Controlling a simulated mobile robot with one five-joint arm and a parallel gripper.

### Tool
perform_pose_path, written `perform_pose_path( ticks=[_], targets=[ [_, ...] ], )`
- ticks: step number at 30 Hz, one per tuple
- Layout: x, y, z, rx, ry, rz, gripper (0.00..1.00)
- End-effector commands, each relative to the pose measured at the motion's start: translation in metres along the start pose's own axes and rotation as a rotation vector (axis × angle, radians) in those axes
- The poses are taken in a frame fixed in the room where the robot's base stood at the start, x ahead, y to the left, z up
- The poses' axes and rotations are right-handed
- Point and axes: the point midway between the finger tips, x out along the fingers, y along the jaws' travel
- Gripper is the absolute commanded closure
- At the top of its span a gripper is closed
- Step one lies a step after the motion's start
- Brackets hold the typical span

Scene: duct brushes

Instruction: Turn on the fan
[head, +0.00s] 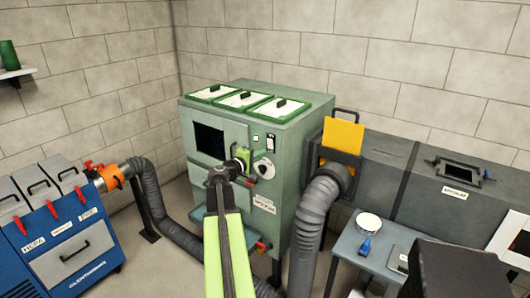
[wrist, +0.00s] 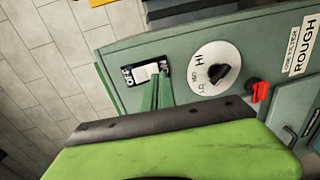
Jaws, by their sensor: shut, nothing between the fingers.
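The green cabinet (head: 285,195) stands at the centre of the head view. In the wrist view its panel has a black switch plate (wrist: 134,76) with a white rocker (wrist: 145,72). Beside the plate is a white dial (wrist: 204,86) marked HI and LO, with a black knob (wrist: 221,74). The switch plate (head: 271,143) and dial (head: 264,168) also show in the head view. My gripper (wrist: 159,82) is shut and empty, its green fingertips at the lower edge of the rocker. I cannot tell whether they touch it. Part of the plate is hidden behind the fingers.
A red knob or lever (wrist: 261,91) sticks out right of the dial. A grey hose (head: 312,230) and a yellow plate (head: 343,135) are right of the cabinet. A blue unit (head: 75,240) stands at left, and a small table (head: 375,262) at lower right.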

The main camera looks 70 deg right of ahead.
Motion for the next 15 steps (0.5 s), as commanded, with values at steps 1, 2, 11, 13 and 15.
perform_pose_path(
  ticks=[1,2,11,13,15],
  targets=[
    [-0.016,-0.005,0.003,-0.001,0.002,0.0,1.0],
    [-0.023,-0.007,0.003,-0.001,0.003,0.0,1.0],
    [-0.085,-0.022,0.003,0.0,0.0,0.0,1.0],
    [-0.093,-0.024,0.003,0.001,0.0,0.0,1.0],
    [-0.098,-0.025,0.003,0.001,-0.002,0.0,1.0]
  ],
)
